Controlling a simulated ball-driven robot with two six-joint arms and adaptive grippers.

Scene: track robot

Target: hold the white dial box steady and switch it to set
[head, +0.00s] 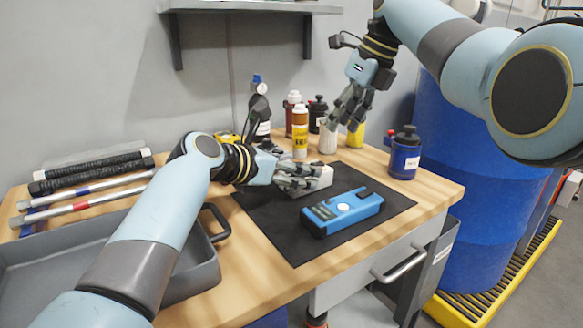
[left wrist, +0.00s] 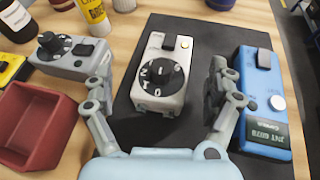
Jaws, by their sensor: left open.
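The white dial box (left wrist: 172,50) lies on the black mat (left wrist: 135,125), between the spread fingers of my left gripper (left wrist: 160,72) in the left wrist view. Its round black dial (left wrist: 160,76) has white marks too small to read surely. In the head view, my left gripper (head: 300,178) is over the white dial box (head: 323,179) and hides much of it, dial included. The fingers are open, with gaps on both sides of the box. My right gripper (head: 348,108) hangs above the back of the bench, away from the box; its finger opening is unclear.
A blue device (head: 345,210) lies right of the white box. A grey dial box (left wrist: 70,62) and red bin (left wrist: 35,125) are at left in the wrist view. Several bottles stand behind, including a blue one (head: 404,160). A grey tray (head: 50,245) and rods are at left.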

